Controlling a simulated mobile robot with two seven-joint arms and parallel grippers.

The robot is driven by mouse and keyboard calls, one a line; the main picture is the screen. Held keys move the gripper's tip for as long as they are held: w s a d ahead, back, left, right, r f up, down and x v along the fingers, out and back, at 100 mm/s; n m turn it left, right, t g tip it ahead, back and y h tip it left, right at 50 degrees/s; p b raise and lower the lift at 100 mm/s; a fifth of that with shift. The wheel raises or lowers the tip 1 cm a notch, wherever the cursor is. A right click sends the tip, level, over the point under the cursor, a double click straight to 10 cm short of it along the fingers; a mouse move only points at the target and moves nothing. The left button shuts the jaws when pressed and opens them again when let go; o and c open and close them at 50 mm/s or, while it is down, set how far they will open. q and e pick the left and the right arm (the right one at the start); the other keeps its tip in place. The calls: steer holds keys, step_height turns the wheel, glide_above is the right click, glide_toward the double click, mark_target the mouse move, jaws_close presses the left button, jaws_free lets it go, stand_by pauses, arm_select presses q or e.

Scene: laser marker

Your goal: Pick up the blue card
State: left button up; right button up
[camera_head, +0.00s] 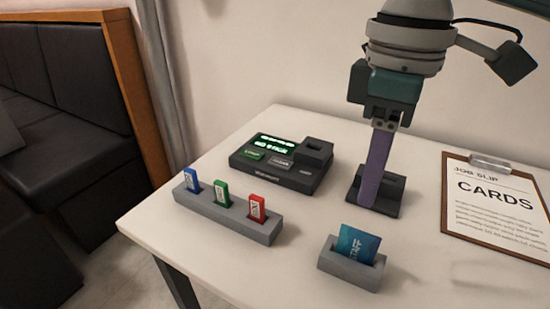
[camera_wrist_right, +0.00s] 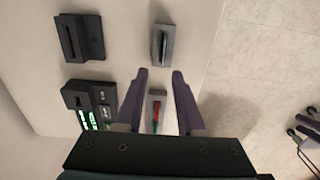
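The blue card (camera_head: 358,243) stands upright, slightly tilted, in a slot of a small grey holder (camera_head: 345,267) near the table's front edge. The holder also shows from above in the right wrist view (camera_wrist_right: 163,46), with the card's thin top edge in it. My right gripper (camera_head: 371,200) points down, behind the card in the head view and in front of a dark stand (camera_head: 393,190). In the wrist view my right gripper (camera_wrist_right: 159,75) has its purple fingers apart with nothing held between them. My left gripper is not in view.
A grey rack (camera_head: 228,218) holds a blue stick (camera_head: 191,181), a green stick (camera_head: 222,194) and a red stick (camera_head: 257,208). A black device (camera_head: 283,165) with a green-lit screen stands behind it. A clipboard (camera_head: 500,206) reading "CARDS" lies at right. Table around the card holder is clear.

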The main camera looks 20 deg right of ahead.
mark_target(362, 232)
steer(key=f, duration=0.3)
steer(key=f+b, duration=0.1)
steer(key=f, duration=0.2)
steer(key=f+b, duration=0.1)
steer(key=f, duration=0.2)
steer(key=shift+s+f, duration=0.15)
steer(key=shift+s, duration=0.25)
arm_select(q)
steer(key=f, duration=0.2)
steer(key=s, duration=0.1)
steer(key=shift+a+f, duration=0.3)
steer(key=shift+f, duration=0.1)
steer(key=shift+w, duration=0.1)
arm_select(e)
jaws_close()
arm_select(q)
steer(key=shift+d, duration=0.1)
